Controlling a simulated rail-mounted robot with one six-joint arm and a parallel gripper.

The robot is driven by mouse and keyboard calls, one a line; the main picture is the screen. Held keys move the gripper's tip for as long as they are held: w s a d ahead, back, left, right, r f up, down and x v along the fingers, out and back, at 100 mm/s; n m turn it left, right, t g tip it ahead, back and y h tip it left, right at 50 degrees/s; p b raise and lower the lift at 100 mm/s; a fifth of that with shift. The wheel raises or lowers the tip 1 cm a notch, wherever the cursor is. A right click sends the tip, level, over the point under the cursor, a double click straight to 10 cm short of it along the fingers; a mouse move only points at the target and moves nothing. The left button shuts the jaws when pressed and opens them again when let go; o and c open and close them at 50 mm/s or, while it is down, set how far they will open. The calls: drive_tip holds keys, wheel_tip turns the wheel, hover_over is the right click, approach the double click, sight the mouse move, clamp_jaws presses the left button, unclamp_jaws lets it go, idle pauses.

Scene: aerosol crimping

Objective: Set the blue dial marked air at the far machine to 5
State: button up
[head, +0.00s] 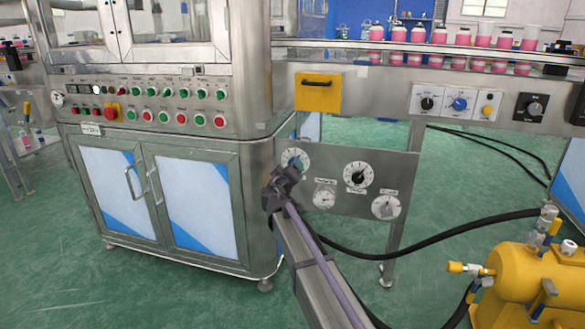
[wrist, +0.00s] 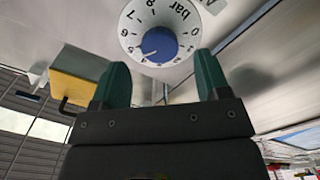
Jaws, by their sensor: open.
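In the wrist view a round white dial with a blue knob (wrist: 163,44) is at the top centre. It reads "bar" and its digits appear upside down. A white pointer line on the knob points to the lower left; the digit there is not clearly legible. My gripper (wrist: 162,66) is open, with green fingers below and to either side of the knob, not visibly touching it. In the head view my gripper (head: 293,168) is in front of the top left dial (head: 289,155) of the grey panel, hiding part of it. The label is cut off.
The grey panel (head: 340,207) also carries a black-knob dial (head: 358,175), a gauge (head: 324,197) and a lower right dial (head: 386,207). Another blue knob (head: 459,104) is on the conveyor side. A yellow box (head: 318,92) juts out above the panel. A yellow tank (head: 530,285) stands lower right.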

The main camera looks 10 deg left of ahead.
drive_tip(key=s+a, duration=0.1)
drive_tip(key=s, duration=0.6)
drive_tip(key=shift+s, duration=0.1)
